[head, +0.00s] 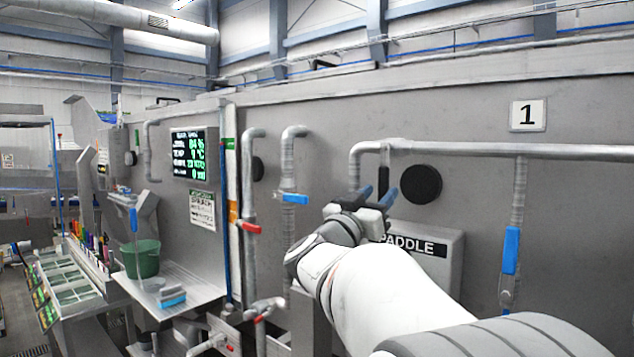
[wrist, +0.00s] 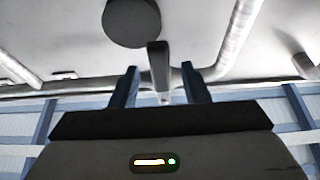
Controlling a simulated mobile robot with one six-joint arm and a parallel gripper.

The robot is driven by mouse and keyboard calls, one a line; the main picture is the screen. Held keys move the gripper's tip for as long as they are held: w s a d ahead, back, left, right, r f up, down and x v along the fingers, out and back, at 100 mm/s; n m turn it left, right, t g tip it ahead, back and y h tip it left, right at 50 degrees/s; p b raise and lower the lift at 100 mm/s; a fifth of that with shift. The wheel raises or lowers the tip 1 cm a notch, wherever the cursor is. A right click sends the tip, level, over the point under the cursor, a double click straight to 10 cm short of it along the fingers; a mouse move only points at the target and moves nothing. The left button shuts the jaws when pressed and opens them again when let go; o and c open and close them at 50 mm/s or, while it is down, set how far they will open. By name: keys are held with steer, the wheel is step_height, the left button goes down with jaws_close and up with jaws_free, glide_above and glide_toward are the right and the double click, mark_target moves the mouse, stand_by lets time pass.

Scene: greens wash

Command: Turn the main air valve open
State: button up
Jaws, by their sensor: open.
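A valve with a dark lever (head: 383,172) hangs from the horizontal grey pipe (head: 470,149) on the steel wall; no label marks it as the main air valve. My gripper (head: 374,193) is open, with its blue fingers raised at this lever. In the wrist view, which looks upside down, the dark lever (wrist: 158,62) stands between the two open fingers (wrist: 159,72), with a gap visible on each side. Whether the lever lies fully at fingertip depth I cannot tell. Part of the lever's lower end is hidden behind my gripper in the head view.
A black disc (head: 421,184) and a PADDLE box (head: 428,255) are close to the right of my gripper. Other valves have a long blue handle (head: 511,250), a short blue handle (head: 295,198) and a red handle (head: 247,227). A shelf with a green bucket (head: 141,258) is left.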

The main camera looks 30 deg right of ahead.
mark_target(382, 190)
steer(key=shift+p+x, duration=0.35)
steer(key=shift+x, duration=1.3)
steer(key=shift+c, duration=0.3)
jaws_close()
